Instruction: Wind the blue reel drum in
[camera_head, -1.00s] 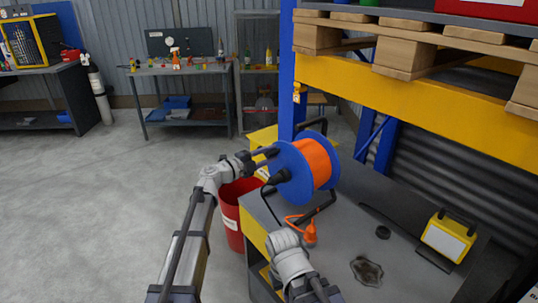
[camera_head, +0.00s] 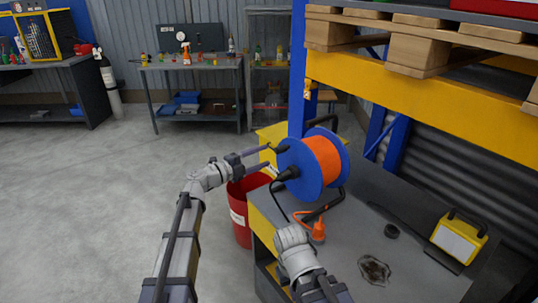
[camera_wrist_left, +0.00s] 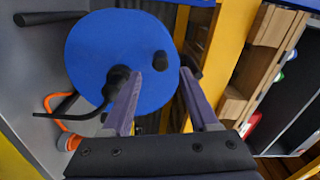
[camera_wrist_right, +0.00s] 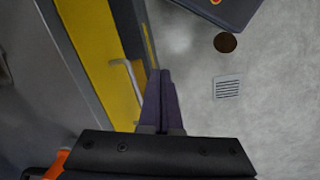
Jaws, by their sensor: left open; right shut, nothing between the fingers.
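The reel drum has blue side discs (camera_head: 298,170) and an orange middle (camera_head: 324,160). It stands in a black frame on the grey bench. My left gripper (camera_head: 275,158) is open at the drum's near blue face. In the left wrist view its fingers (camera_wrist_left: 161,74) point at the blue disc (camera_wrist_left: 95,50). A small black knob (camera_wrist_left: 160,61) on the disc shows between the fingertip lines, and a larger black fitting sits left of it. Contact cannot be told. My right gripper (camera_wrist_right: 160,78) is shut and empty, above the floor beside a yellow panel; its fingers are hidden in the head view.
A red bin (camera_head: 240,215) stands left of the bench. A yellow rack beam (camera_head: 420,95) overhangs it. Floor at left is clear.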

